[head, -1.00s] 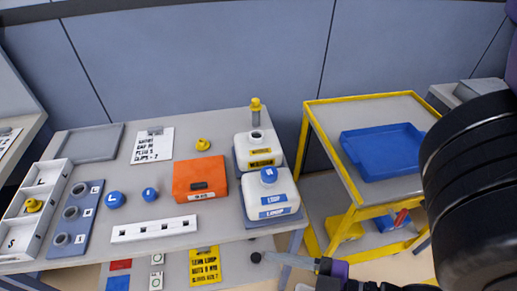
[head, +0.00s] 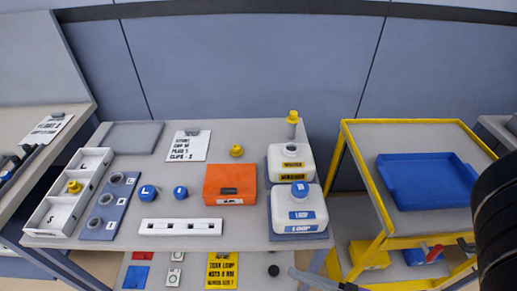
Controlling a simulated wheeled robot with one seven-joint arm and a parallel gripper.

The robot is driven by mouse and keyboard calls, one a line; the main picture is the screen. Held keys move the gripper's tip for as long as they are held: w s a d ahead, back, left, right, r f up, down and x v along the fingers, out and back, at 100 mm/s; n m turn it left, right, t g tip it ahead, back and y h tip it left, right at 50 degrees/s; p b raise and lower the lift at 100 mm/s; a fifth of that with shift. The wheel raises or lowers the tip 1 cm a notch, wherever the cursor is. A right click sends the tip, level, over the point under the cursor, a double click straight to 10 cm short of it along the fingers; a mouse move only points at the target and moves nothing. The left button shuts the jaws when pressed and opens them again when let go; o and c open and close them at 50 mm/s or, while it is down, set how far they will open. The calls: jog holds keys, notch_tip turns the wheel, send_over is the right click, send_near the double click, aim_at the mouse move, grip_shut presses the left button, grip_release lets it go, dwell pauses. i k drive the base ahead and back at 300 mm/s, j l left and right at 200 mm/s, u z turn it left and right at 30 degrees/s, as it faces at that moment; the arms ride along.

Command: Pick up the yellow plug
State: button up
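Three yellow plug-like pieces show in the head view. One yellow plug (head: 236,151) stands on the grey table behind the orange box. Another yellow piece (head: 74,187) sits in a compartment of the white divided tray (head: 48,222) at the left. A third yellow piece (head: 293,117) tops a grey post behind the white bottle with a yellow label (head: 291,163). No gripper fingers can be made out. A black part of my arm fills the lower right edge, well to the right of all three.
Near the plug are an orange box (head: 230,186), a printed card (head: 188,146), two blue caps and a white slotted bar (head: 181,226). A white bottle with a blue cap (head: 299,209) stands at right. A yellow-framed cart holds a blue tray (head: 427,181).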

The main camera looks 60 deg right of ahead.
aim_at(236, 151)
jog(key=i+u, duration=0.25)
jog(key=i+j+u, duration=0.1)
jog(key=u, duration=0.15)
jog(key=i+j+z, duration=0.1)
jog(key=i, duration=1.8)
jog(key=z, duration=0.45)
jog(key=i+j+z, duration=0.1)
jog(key=z, duration=0.75)
jog(key=i+j+z, duration=0.1)
jog(key=z, duration=0.3)
